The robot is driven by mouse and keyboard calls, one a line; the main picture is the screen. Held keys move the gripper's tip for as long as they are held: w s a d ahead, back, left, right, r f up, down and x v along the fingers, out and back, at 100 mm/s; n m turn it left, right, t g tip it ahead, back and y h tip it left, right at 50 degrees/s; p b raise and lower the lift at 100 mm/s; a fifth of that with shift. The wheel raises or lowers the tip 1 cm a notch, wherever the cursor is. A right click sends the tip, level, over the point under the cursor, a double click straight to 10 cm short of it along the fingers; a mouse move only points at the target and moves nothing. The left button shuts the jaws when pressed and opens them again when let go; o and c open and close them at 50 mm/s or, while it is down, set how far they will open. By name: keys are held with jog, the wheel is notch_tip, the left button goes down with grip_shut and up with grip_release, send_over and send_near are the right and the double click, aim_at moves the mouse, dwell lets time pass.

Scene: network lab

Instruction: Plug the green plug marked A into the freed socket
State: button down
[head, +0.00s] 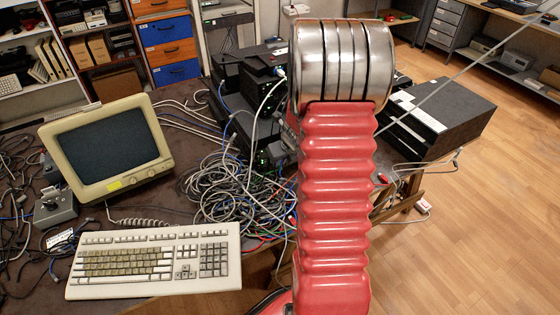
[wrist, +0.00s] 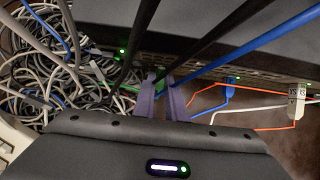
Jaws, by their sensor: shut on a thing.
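In the wrist view my gripper's two purple fingers (wrist: 166,88) reach to the front of a dark rack device (wrist: 210,68) with a row of sockets. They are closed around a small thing. A bit of green (wrist: 160,85) shows between the fingertips and looks like the green plug, but its mark cannot be read. Whether it is in a socket cannot be told, and the freed socket cannot be picked out. In the head view my own arm hides the gripper and the plug.
Right of my fingers are a blue plug (wrist: 231,80) and a white labelled plug (wrist: 297,95). Black and blue cables cross overhead. Tangled cables (head: 235,185) lie on the bench beside a keyboard (head: 155,262) and a monitor (head: 105,148). A dark box (head: 435,115) stands at right.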

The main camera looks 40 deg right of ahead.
jog(key=shift+w, duration=0.15)
jog(key=c, duration=1.7)
grip_release()
jog(key=shift+v, duration=6.85)
